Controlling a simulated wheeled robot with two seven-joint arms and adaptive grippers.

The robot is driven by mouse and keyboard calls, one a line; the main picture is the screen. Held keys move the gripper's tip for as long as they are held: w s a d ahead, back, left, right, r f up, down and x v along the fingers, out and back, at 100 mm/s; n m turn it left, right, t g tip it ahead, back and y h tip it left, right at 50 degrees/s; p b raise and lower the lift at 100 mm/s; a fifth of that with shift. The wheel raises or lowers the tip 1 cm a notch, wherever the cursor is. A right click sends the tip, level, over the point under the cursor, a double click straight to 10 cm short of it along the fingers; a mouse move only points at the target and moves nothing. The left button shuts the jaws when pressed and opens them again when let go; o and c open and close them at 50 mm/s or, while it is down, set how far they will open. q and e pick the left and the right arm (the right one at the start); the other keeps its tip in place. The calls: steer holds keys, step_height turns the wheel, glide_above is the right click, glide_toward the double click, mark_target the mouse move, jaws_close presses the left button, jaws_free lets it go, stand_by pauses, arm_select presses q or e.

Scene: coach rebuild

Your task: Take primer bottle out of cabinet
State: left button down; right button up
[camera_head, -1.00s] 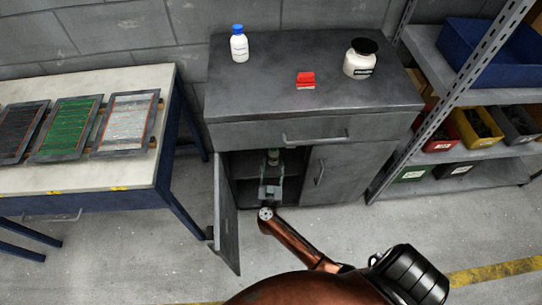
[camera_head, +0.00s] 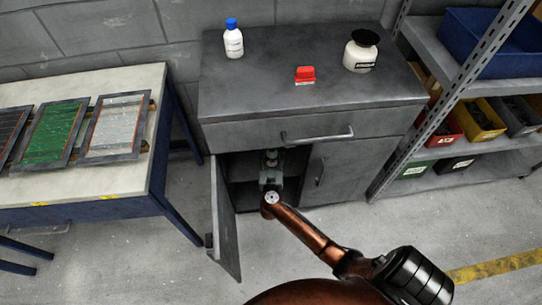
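The grey cabinet (camera_head: 222,137) stands against the wall with its left door (camera_head: 226,225) swung open. My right arm reaches in from the lower right. Its gripper (camera_head: 271,168) is inside the opening, right in front of the bottle and overlapping it in the picture. I cannot tell whether the fingers touch the bottle or are closed on it. My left gripper is not in view.
On the cabinet top are a white bottle with a blue cap (camera_head: 233,42), a red object (camera_head: 305,75) and a black-lidded jar (camera_head: 361,53). A workbench (camera_head: 90,185) with panels stands left, a shelf rack (camera_head: 450,95) right. The right cabinet door (camera_head: 345,170) is closed.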

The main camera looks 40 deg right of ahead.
steer(key=shift+w, duration=0.1)
steer(key=shift+c, duration=0.7)
jaws_close()
